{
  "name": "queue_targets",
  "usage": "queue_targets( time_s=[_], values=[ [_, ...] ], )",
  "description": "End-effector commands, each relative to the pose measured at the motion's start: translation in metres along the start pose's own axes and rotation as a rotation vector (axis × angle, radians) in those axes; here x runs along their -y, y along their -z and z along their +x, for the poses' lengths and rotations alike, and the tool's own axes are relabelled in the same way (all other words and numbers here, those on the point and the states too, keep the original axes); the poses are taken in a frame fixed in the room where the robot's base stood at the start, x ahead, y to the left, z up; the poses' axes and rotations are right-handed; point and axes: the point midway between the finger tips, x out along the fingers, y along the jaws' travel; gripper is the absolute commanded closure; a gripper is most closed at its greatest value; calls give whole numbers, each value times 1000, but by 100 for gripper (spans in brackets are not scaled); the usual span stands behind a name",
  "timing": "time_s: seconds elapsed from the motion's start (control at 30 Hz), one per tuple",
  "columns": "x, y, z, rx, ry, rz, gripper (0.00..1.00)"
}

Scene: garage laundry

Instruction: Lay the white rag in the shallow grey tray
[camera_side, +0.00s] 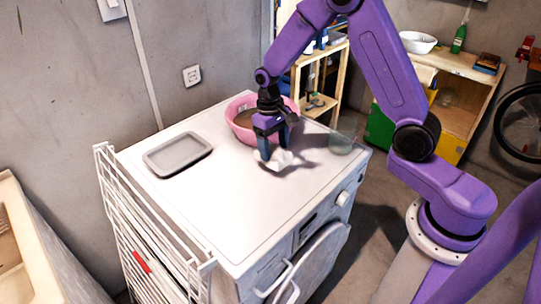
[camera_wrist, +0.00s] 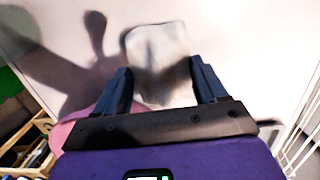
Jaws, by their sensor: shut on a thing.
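The white rag (camera_side: 273,161) is a small crumpled cloth at my gripper's fingertips (camera_side: 271,152), low over the white machine top in front of the pink basin. My gripper points down and is shut on the rag. In the wrist view the rag (camera_wrist: 160,55) spreads out between and beyond the two dark fingers (camera_wrist: 162,88). I cannot tell whether its lower edge touches the machine top. The shallow grey tray (camera_side: 178,153) lies flat and empty on the machine top, to the left of my gripper. The tray does not show in the wrist view.
The pink basin (camera_side: 243,128) stands right behind my gripper. A clear glass (camera_side: 341,143) stands at the right edge of the white machine top (camera_side: 225,206). A white drying rack (camera_side: 140,215) runs along the left edge. The top between tray and rag is clear.

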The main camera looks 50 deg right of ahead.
Motion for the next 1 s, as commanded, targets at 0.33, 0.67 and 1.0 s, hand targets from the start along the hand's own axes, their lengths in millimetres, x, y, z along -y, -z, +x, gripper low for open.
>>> queue_targets(
  time_s=[0.33,0.67,1.0],
  values=[
    [0,16,23,4,-1,0,64],
    [0,19,44,-2,0,0,64],
    [1,19,47,-1,0,0,16]
  ],
)
